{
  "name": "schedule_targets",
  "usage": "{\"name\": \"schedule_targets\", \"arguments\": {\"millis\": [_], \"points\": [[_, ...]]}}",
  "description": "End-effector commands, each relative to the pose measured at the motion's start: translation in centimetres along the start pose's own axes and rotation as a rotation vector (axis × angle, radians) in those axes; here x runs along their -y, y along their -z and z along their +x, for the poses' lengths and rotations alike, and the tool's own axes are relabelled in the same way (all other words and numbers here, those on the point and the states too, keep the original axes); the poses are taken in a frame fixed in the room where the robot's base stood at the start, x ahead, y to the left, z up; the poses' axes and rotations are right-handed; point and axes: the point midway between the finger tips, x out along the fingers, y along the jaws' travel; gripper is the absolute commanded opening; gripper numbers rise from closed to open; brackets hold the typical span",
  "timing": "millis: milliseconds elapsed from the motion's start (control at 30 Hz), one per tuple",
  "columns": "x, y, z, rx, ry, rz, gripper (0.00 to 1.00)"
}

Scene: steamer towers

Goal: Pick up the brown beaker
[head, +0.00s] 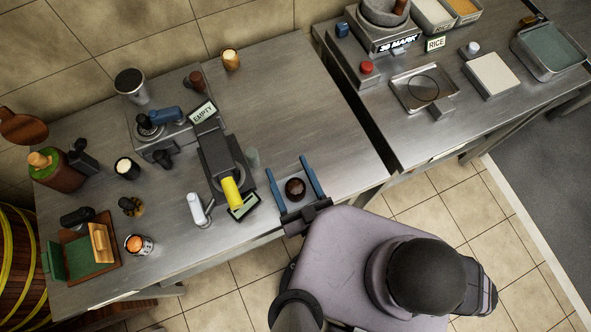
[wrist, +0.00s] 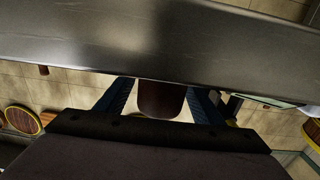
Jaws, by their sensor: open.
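The brown beaker (head: 295,188) is a small dark brown round vessel near the front edge of the left steel table. In the head view it lies between the two blue fingers of my gripper (head: 288,167), which are spread apart on either side of it. In the wrist view the beaker (wrist: 162,100) shows as a dark brown cylinder between the blue fingers, with its far part against the steel surface. Gaps show beside it, so my gripper is open and not closed on it. I cannot tell exactly how it rests.
A yellow-handled device (head: 231,193) and a white dispenser (head: 197,209) stand to the left. Another brown cup (head: 197,81) and a tan cup (head: 231,59) stand at the back. The table's back right is clear. A scale with a tray (head: 424,88) is on the right table.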

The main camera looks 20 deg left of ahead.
Motion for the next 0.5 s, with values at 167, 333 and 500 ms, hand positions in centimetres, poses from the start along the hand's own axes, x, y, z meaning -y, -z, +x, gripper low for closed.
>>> {"name": "schedule_targets", "arguments": {"millis": [167,333,500], "points": [[0.0,0.0,-0.01,0.0,0.0,0.0,0.45],[0.0,0.0,-0.02,0.0,0.0,0.0,0.08],[0.0,0.05,-0.02,-0.001,0.0,0.0,0.08]]}}
